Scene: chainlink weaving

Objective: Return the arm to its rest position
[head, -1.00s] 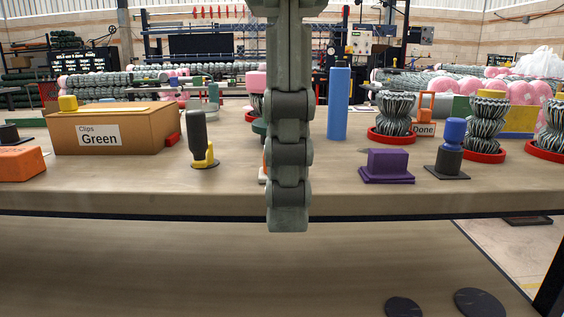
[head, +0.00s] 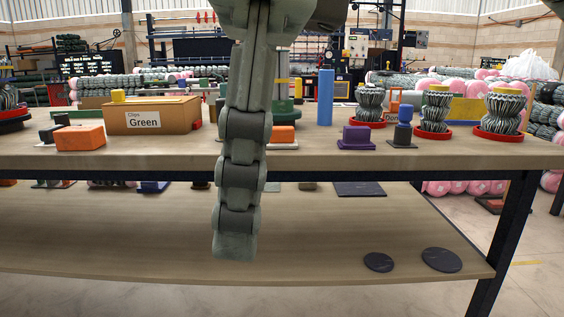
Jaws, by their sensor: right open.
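My right gripper (head: 236,243) hangs fingers-down in the middle of the head view, seen side-on, with one finger covering the other. It is open, and nothing shows held in it. It is in front of the workbench (head: 330,160), and its tip overlaps the lower shelf (head: 330,240) in the picture. It hides part of the bench top behind it. My left gripper is not in view.
On the bench stand a Green clips box (head: 180,116), orange blocks (head: 80,138), a blue cylinder (head: 325,98), a purple block (head: 356,137) and woven bundles on red trays (head: 498,135). Black discs (head: 441,260) lie on the lower shelf. Floor shows at right.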

